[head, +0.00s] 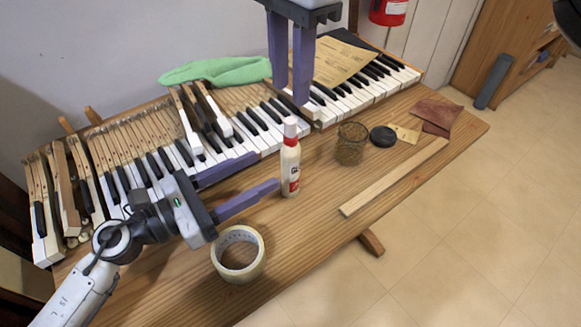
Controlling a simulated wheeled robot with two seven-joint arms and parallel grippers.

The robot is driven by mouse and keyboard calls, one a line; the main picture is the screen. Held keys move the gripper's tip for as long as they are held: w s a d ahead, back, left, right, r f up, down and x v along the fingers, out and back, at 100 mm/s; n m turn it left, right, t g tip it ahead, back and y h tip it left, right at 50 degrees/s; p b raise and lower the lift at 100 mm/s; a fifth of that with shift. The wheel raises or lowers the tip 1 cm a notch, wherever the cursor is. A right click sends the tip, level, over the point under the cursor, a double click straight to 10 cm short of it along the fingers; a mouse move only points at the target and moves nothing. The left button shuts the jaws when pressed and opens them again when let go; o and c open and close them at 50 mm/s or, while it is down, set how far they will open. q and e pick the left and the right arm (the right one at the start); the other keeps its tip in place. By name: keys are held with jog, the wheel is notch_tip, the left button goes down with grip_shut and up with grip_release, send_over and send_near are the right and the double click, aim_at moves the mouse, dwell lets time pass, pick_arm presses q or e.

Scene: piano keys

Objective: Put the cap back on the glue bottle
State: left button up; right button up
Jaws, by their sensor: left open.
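The glue bottle (290,172) stands upright on the wooden table, with a cream body, a red-and-white label and a red collar. A white tip (290,124) tops it; I cannot tell whether this is the cap or the nozzle. My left gripper (268,170) is open, its two purple fingers pointing toward the bottle from the left, with the bottle just beyond their tips. My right gripper (291,96) points down above the bottle, its fingers apart with a gap between them and nothing visible in it. No separate cap can be made out.
Piano keys (262,118) run along the back, several lifted loose. A green cloth (222,71) and a paper sheet (341,62) lie behind. A tape roll (258,267), mesh-like jar (350,151), black disc (383,136), wooden strip (396,177) and leather piece (437,113) lie around the bottle.

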aim_at(291, 156)
pick_arm(q)
jog(key=x, duration=0.8)
jog(key=shift+w+d, duration=0.15)
jog(key=shift+w, duration=0.1)
jog(key=shift+c, duration=0.3)
grip_shut()
